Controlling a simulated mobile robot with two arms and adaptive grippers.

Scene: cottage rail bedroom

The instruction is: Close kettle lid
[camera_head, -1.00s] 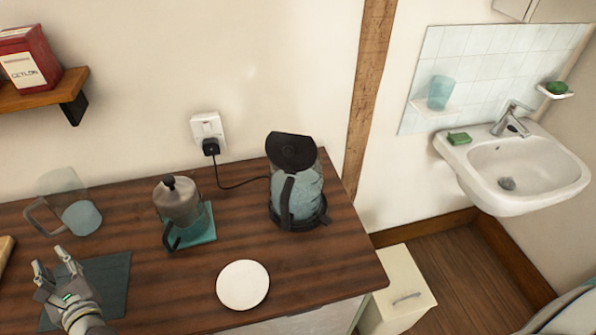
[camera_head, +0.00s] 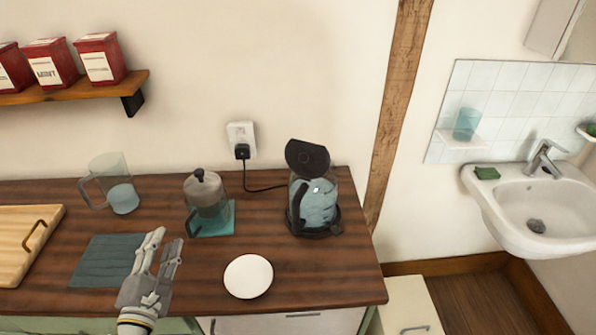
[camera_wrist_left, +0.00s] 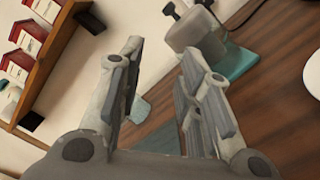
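The kettle (camera_head: 318,206) stands upright on its dark base at the right end of the wooden counter. Its body is see-through and bluish, with a dark handle on the left side. Its black lid (camera_head: 307,158) is raised, tilted up at the back. My left gripper (camera_head: 168,243) is above the front of the counter, left of the white plate and well apart from the kettle. Its fingers are spread and empty, which also shows in the left wrist view (camera_wrist_left: 160,62). The kettle is not in the left wrist view. My right gripper is not in view.
A white plate (camera_head: 248,276) lies in front of the kettle. A glass jug (camera_head: 122,197), a cutting board (camera_head: 22,240) and a dark cloth (camera_head: 100,262) are on the left. A cord runs to the wall socket (camera_head: 241,140).

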